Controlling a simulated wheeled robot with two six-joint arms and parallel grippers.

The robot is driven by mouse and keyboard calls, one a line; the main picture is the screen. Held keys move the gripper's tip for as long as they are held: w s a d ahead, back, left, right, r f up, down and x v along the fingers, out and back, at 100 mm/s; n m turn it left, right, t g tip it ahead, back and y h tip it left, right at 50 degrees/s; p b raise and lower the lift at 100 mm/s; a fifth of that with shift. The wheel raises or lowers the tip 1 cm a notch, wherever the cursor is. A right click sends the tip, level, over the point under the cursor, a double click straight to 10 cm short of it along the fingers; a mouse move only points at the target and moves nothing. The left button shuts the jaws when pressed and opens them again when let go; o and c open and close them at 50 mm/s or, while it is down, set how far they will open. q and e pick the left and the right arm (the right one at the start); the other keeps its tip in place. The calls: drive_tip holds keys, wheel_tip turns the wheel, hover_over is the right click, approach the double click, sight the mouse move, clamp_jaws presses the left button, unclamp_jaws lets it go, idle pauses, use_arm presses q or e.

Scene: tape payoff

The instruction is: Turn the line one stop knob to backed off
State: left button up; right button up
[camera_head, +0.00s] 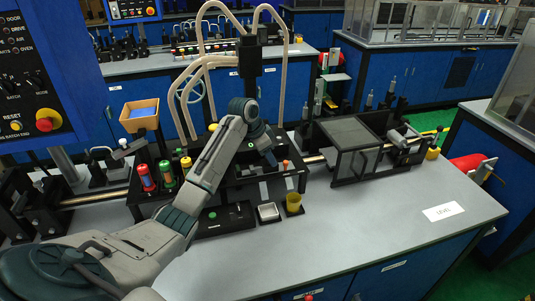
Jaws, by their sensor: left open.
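My left arm reaches in from the lower left across the bench (350,232). My left gripper (270,157) is open at the black fixture in the middle of the bench, small and partly hidden by its own wrist. A small orange-topped peg (285,165) stands just right of it; I cannot tell whether they touch. No knob is readable as line one stop. A red mushroom knob with a yellow collar (45,123) is on the blue control panel (30,80) at the left. My right gripper is out of view.
Red, green and yellow-topped cylinders (167,174) stand left of the gripper. A clear-sided guard box (352,150) stands to the right. A small tray (268,212) and yellow cup (294,203) sit in front. Pale hoses arch behind. The bench's right front is mostly clear.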

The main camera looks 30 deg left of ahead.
use_arm(q)
drive_tip(key=c, duration=1)
drive_tip(key=shift+o, duration=0.2)
drive_tip(key=shift+r+n+y+p, duration=0.3)
drive_tip(key=shift+n+p, duration=0.3)
drive_tip(key=shift+p, duration=0.35)
drive_tip(key=n+p, duration=0.1)
drive_tip(key=p, duration=0.1)
drive_tip(key=n+y+p, duration=0.1)
drive_tip(key=n+p, duration=0.1)
drive_tip(key=shift+d+n+t+p, duration=0.2)
drive_tip(key=shift+n+t+p, duration=0.1)
drive_tip(key=shift+t+p, duration=0.1)
drive_tip(key=shift+f+n+y+p, duration=0.1)
drive_tip(key=shift+n+y+p, duration=0.6)
drive_tip(key=shift+n+p, duration=0.7)
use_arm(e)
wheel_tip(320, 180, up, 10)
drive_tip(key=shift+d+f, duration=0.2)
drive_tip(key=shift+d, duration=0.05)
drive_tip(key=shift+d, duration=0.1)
use_arm(q)
drive_tip(key=o, duration=1)
drive_tip(key=shift+f, duration=0.1)
drive_tip(key=shift+c, duration=0.2)
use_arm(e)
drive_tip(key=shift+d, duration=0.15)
